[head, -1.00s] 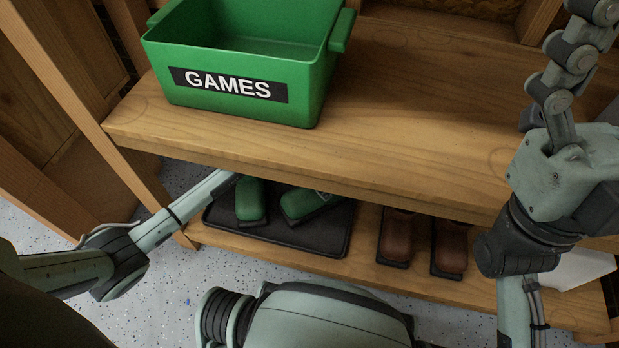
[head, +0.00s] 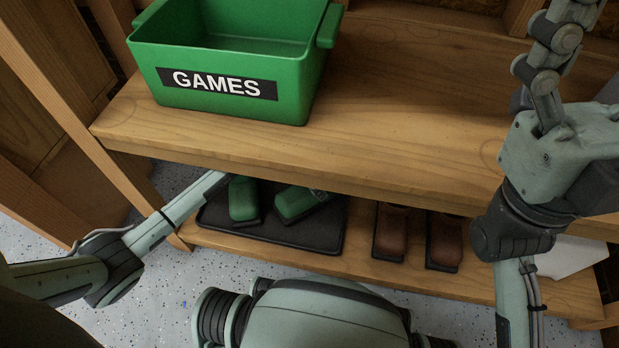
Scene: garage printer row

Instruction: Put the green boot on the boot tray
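Two green boots are on the black boot tray on the lower shelf, toes toward me. The left green boot (head: 243,200) points nearly straight forward; the right green boot (head: 299,205) lies at a slant and bears a pale round mark. The upper shelf hides their back parts. The boot tray (head: 325,235) has its front and right rim showing. My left arm reaches under the upper shelf beside the left boot; its gripper is hidden there, so its hold cannot be seen. My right gripper (head: 556,40) is raised above the upper shelf at the right, with no object visible in it.
A green GAMES bin (head: 300,105) stands on the upper shelf (head: 400,130), whose front edge overhangs the boots. Brown boots (head: 391,235) stand right of the tray on the lower shelf (head: 350,268). A white object (head: 572,258) is further right. Wooden posts (head: 100,150) stand at left.

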